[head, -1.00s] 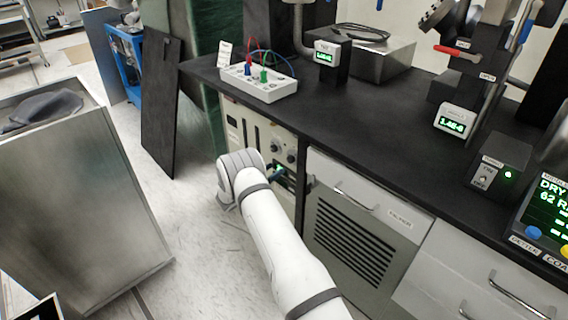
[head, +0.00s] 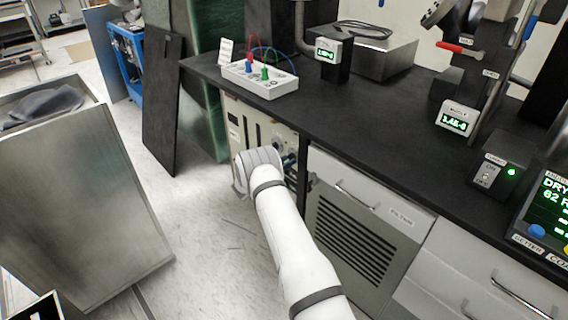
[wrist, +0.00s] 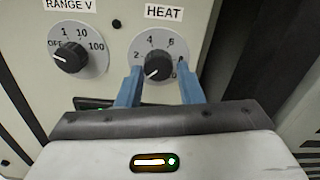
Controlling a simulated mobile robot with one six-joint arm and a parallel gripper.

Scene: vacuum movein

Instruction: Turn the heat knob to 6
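The HEAT knob (wrist: 158,67) is a black round knob on a grey dial in the wrist view, on a beige panel under a "HEAT" label. The marks 2, 4 and 6 show around it. Its white pointer line faces the lower left, below the 2. My gripper (wrist: 160,72) has two blue fingers, open, one on each side of the knob. I cannot tell whether they touch it. In the head view my wrist hides most of the panel (head: 236,122) and the knob.
The RANGE V knob (wrist: 70,52) sits left of the HEAT knob. The black bench top (head: 350,120) overhangs the panel. A filter drawer front (head: 365,200) is to its right. A metal bin (head: 85,190) stands at the left, with open floor between.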

